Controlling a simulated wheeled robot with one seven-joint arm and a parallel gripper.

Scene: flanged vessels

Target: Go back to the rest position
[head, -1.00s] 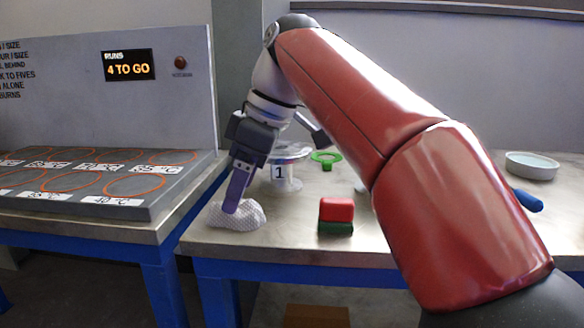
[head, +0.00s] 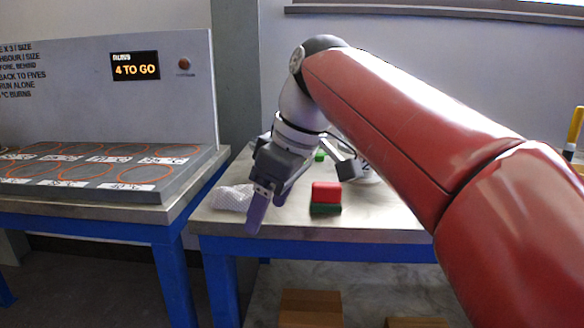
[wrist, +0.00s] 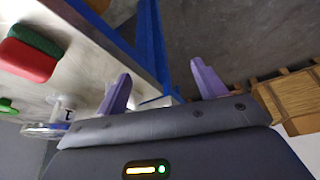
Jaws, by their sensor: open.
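My gripper (head: 256,212) hangs at the front edge of the steel table (head: 380,228) in the head view, its purple finger pointing down. In the wrist view my gripper (wrist: 160,90) shows two purple fingers spread wide apart with nothing between them. A crumpled white cloth-like lump (head: 232,198) lies on the table just left of and behind my gripper. The arm hides part of the table behind it.
A red and green block (head: 326,192) sits right of my gripper; it also shows in the wrist view (wrist: 28,60). Cardboard boxes (head: 310,308) lie below the table.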

